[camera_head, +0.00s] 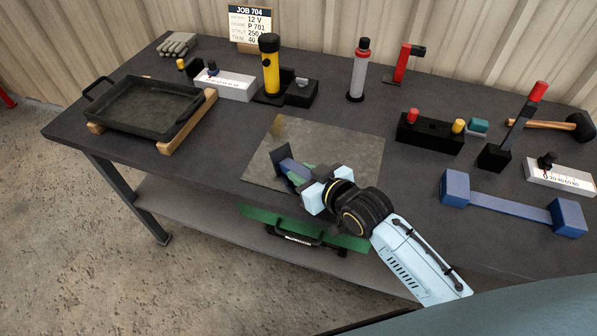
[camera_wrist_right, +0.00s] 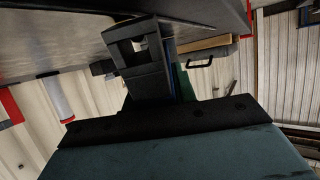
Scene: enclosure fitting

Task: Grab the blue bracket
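A blue bracket (camera_head: 500,197), a flat bar with a block at each end, lies on the right front of the bench. My right gripper (camera_head: 290,165) is well to its left, over the brownish sheet at the bench's middle. Blue and green pieces show beside its dark fingers; I cannot tell whether they are held. In the right wrist view a dark finger (camera_wrist_right: 148,70) stands up, with a blue strip (camera_wrist_right: 169,52) and a green strip (camera_wrist_right: 184,82) partly hidden behind it. The finger gap is not clear. My left gripper is not in view.
A black tray (camera_head: 185,124) on wooden rails is at left. A yellow flashlight (camera_head: 270,65), a red-topped cylinder (camera_head: 358,70) and a red clamp (camera_head: 404,62) stand at the back. A black block (camera_head: 430,134) and a mallet (camera_head: 580,126) are at right.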

